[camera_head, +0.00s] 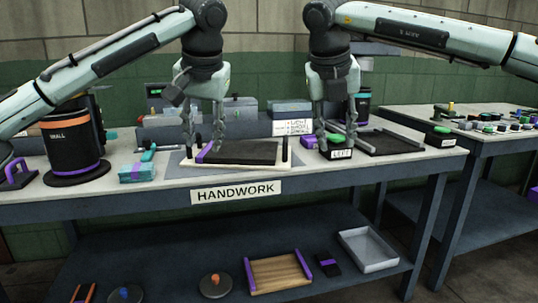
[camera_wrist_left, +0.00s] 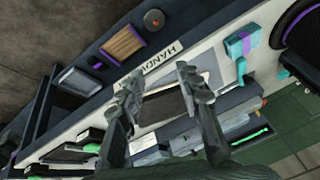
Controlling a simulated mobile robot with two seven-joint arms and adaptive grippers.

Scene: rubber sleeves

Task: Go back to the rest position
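My left gripper (camera_head: 204,142) is open, fingers apart, above the left end of a dark board (camera_head: 250,153) with a pale edge on the workbench. A purple strip (camera_head: 206,152) stands at that end, close below the fingers; I cannot tell whether they touch it. In the left wrist view the gripper (camera_wrist_left: 158,92) also shows open, with nothing held between the fingers. My right gripper (camera_head: 336,140) is open, fingers apart, over a small black box (camera_head: 340,154) with a white label; contact is unclear.
The workbench (camera_head: 110,194) carries a HANDWORK sign (camera_head: 236,191). A black drum (camera_head: 72,145) and a teal box with a purple band (camera_head: 138,172) are at left. A dark tray (camera_head: 390,143) lies at right. The lower shelf holds a wooden tray (camera_head: 279,272) and a grey tray (camera_head: 368,250).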

